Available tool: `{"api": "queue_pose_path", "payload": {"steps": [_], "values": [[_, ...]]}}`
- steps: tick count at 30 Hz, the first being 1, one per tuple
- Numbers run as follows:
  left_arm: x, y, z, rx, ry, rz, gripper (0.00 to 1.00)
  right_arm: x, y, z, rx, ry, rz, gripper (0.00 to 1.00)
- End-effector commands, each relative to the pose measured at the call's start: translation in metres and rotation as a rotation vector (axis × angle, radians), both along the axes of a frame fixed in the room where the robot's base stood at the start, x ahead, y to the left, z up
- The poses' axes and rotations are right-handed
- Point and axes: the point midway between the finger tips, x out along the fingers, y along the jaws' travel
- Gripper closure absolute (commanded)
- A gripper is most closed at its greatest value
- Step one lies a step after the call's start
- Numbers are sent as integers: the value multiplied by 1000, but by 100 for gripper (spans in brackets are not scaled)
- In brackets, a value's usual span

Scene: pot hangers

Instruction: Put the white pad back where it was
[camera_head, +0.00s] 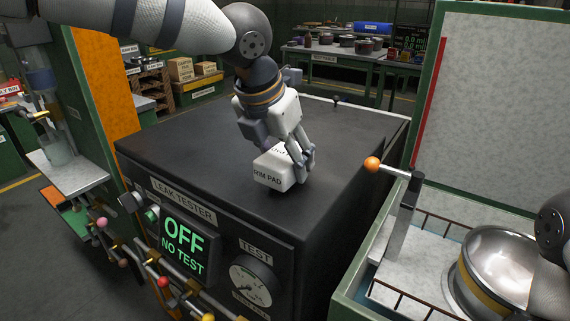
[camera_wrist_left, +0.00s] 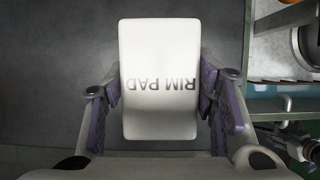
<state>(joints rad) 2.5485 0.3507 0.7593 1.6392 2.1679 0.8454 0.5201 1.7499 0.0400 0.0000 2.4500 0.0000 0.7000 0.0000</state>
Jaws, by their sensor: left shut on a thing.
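The white pad (camera_head: 274,171), marked RIM PAD, is at the top of the dark leak tester (camera_head: 200,130), near its front right part. My left gripper (camera_head: 297,163) comes down from above and is shut on the pad. In the left wrist view the pad (camera_wrist_left: 159,50) sits between the two purple-padded fingers (camera_wrist_left: 160,100), with its lettering upside down. I cannot tell whether the pad touches the tester's top or hangs just above it. My right gripper is not seen; only part of my right arm shows at the right edge.
To the right, a green-edged tank holds a metal bowl (camera_head: 497,268), beside a lever with an orange knob (camera_head: 372,164). The tester's top around the pad is mostly clear.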

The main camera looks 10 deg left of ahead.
Motion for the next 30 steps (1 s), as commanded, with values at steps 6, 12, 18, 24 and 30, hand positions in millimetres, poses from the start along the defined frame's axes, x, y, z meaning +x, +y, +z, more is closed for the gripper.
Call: {"api": "queue_pose_path", "payload": {"steps": [6, 12, 18, 24, 30], "values": [[-1, -1, -15, -2, -2, 0, 83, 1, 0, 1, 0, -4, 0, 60], [-1, -1, -16, -2, -2, 0, 83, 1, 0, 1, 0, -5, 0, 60], [-1, -1, -18, -2, -2, 0, 28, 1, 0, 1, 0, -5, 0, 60], [-1, -1, -18, -2, -2, 0, 28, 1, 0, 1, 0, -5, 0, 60], [-7, 2, 5, -5, -6, 0, 28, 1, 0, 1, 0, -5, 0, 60]]}}
